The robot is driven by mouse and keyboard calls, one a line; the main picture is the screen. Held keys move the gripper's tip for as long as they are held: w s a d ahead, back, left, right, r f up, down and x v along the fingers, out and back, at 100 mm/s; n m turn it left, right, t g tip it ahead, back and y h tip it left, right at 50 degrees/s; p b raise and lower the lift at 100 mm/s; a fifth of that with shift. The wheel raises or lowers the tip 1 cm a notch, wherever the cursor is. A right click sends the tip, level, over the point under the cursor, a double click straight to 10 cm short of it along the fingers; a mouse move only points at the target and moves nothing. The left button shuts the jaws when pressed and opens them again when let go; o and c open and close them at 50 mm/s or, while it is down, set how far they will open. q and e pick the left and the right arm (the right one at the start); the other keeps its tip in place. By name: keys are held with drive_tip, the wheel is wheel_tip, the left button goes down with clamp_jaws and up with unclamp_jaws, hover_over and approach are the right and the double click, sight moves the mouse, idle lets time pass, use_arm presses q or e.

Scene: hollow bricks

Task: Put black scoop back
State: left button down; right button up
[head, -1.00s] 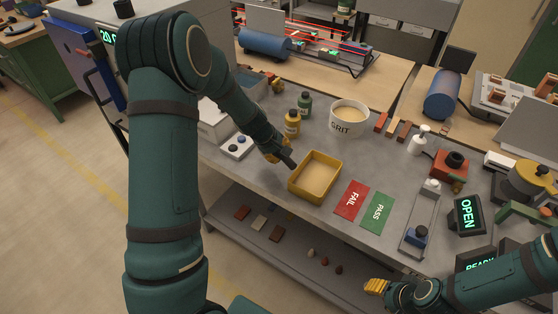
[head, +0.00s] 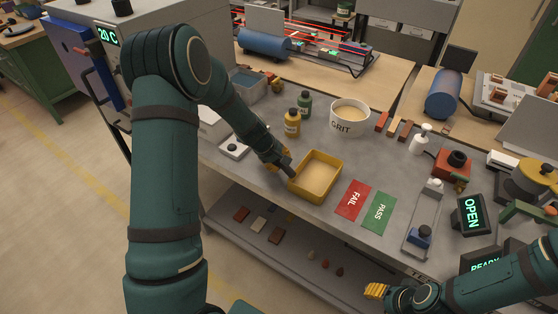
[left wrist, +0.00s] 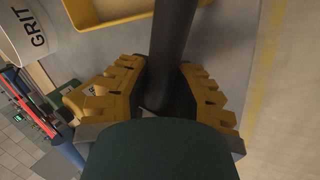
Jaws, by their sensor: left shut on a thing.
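My left gripper (head: 277,161) is shut on a dark, rod-like piece, which I take to be the black scoop (head: 288,171). In the left wrist view the black scoop (left wrist: 176,35) shows as a thick dark cylinder between the yellow fingers (left wrist: 160,95), running away from the camera. Its far end is out of that view. In the head view it is beside the left edge of the yellow tray (head: 317,198); whether they touch is unclear. The white GRIT tub (head: 344,129), filled with pale grit, stands behind the tray. My right gripper (head: 376,290) is at the front, its jaw state unclear.
A yellow bottle (head: 291,124) and a green bottle (head: 305,104) stand behind the gripper. Red FAIL (head: 353,200) and green PASS (head: 376,211) mats lie right of the tray. A white device (head: 234,147) is at the left. A lower shelf (head: 250,240) holds small pieces.

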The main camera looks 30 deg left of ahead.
use_arm(q)
drive_tip(key=c, duration=0.9)
unclamp_jaws()
drive_tip(key=shift+o, duration=0.2)
drive_tip(key=shift+r+p, duration=0.5)
drive_tip(key=shift+p, duration=0.1)
drive_tip(key=p+v, duration=0.3)
drive_tip(key=v, duration=0.9)
drive_tip(key=s+d+f+m+g, duration=0.1)
drive_tip(key=s+d+f+m, duration=0.4)
drive_tip(key=s+d+f, duration=0.3)
drive_tip(key=s+d+f+m+g+h, duration=0.1)
drive_tip(key=s+d+f+m, duration=0.4)
drive_tip(key=d, duration=1)
drive_tip(key=s+f, duration=0.3)
drive_tip(key=f, duration=0.2)
drive_tip(key=shift+m+g, duration=0.3)
drive_tip(key=shift+g, duration=0.1)
